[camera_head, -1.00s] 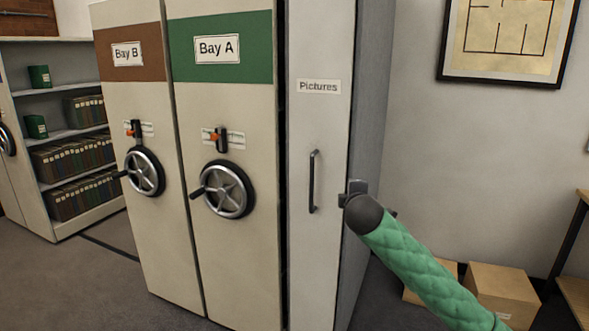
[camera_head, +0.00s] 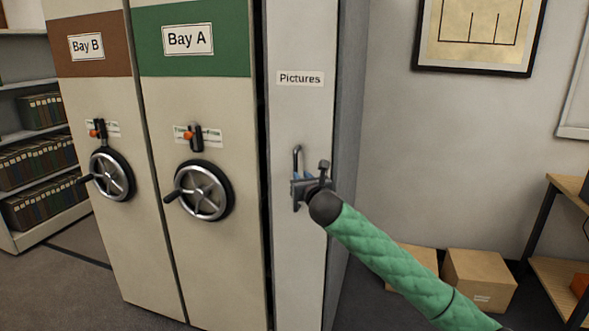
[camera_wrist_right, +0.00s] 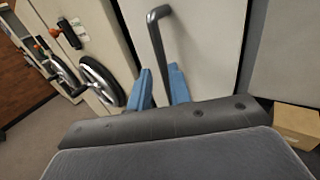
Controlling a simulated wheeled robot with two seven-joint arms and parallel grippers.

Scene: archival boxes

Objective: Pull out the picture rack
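The picture rack (camera_head: 299,120) is a tall, narrow, pale panel labelled "Pictures", standing at the right end of the bays. Its dark vertical bar handle (camera_head: 297,158) is partly hidden behind my right gripper (camera_head: 299,188). In the right wrist view, the handle (camera_wrist_right: 156,40) runs down between the two blue fingers of my right gripper (camera_wrist_right: 161,88). The fingers stand apart on either side of it, with a gap visible. The handle's lower end is hidden by the gripper body. My left gripper is in neither view.
Bay A (camera_head: 205,110) and Bay B (camera_head: 95,145), with handwheels, stand left of the rack. Cardboard boxes (camera_head: 478,279) lie on the floor at right, near a wooden shelf unit (camera_head: 558,272). A framed plan (camera_head: 480,30) hangs on the wall.

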